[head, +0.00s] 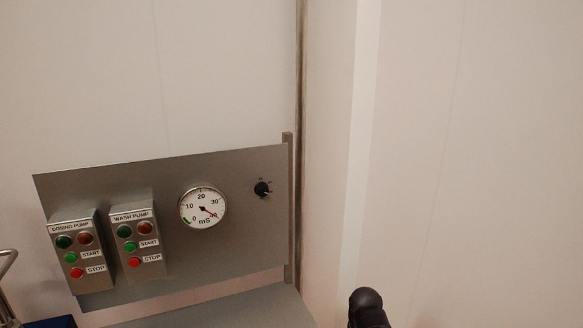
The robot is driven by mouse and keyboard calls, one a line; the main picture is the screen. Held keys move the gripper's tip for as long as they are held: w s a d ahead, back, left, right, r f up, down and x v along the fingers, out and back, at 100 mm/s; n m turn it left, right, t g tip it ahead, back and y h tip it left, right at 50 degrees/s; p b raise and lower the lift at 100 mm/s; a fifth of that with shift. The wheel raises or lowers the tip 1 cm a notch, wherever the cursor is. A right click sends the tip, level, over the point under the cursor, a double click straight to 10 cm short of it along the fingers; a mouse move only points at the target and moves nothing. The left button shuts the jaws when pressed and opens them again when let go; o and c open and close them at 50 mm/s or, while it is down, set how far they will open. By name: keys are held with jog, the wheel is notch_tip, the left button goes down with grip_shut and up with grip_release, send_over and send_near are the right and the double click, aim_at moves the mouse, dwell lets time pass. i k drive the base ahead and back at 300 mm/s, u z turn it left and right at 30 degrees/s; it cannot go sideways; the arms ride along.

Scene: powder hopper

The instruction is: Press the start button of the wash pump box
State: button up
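The wash pump box (139,275) is a grey metal box on the steel panel, left of the gauge. Its green start button (130,247) sits beside the START label, with a red stop button (134,262) below. Two lamps, dark green (124,231) and dull reddish brown (144,229), are above, under the WASH PUMP label. My gripper (367,300) seems to be the black rounded shape at the bottom edge, well right of the box and apart from it. Its fingers cannot be made out, and the rest is cut off by the frame.
The similar dosing pump box (91,290) stands close on the left. A round mS gauge (203,208) and a black knob (262,189) are to the right on the panel (240,250). A grey surface (230,312) lies below. A vertical pipe (301,100) runs beside the panel.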

aim_at(129, 247)
jog(key=z, duration=1.4)
jog(key=k, duration=0.2)
jog(key=u, duration=2.65)
